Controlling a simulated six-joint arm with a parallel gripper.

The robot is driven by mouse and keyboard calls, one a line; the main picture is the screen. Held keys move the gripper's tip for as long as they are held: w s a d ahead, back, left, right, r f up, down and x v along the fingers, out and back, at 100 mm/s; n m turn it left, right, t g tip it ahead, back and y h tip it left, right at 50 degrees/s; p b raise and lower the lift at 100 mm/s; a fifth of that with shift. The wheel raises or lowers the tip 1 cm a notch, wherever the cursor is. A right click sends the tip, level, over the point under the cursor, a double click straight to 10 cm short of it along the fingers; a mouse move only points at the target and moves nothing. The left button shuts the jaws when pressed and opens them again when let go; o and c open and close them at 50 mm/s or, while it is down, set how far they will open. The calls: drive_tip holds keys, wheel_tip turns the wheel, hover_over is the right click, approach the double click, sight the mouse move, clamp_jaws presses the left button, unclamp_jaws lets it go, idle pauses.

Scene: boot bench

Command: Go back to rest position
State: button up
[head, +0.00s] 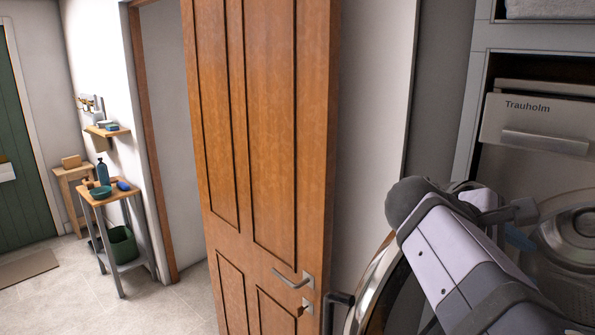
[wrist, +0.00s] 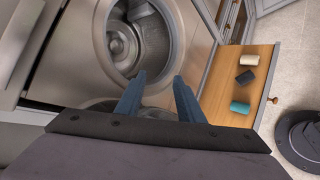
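My gripper (wrist: 159,78) shows in the wrist view as two blue fingers with a clear gap between them and nothing held. The fingers point toward the open round drum (wrist: 140,40) of a front-loading machine. In the head view my grey arm reaches in from the lower right, in front of the machine marked Trauholm (head: 527,106). There the gripper is mostly hidden behind the arm, with only a bit of blue showing.
An open wooden drawer (wrist: 240,62) holds a cream roll, a dark block and a teal roll, right of my fingers. A round chrome-rimmed door (head: 371,290) stands close to my arm. A wooden door (head: 265,130) stands left of it.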

drive_tip(key=s+a+f+m+g+y+b, duration=0.1)
drive_tip(key=s+a+f+g+y, duration=0.2)
drive_tip(key=f, duration=0.8)
drive_tip(key=s+a+f+y, duration=0.4)
drive_tip(key=s+f, duration=0.1)
drive_tip(key=f, duration=0.6)
drive_tip(key=a+f+m+y+b, duration=0.2)
drive_tip(key=a+f+m, duration=0.2)
drive_tip(key=a+f, duration=0.4)
drive_tip(key=a+f+m+t+y+b, duration=0.1)
drive_tip(key=a+f+m+y+b, duration=0.1)
drive_tip(key=a+f, duration=0.6)
wheel_tip(320, 180, down, 4)
drive_tip(key=shift+f+m+y+b, duration=0.25)
drive_tip(key=shift+m+y+b, duration=0.15)
drive_tip(key=shift+m+b, duration=0.55)
drive_tip(key=shift+s+a, duration=0.1)
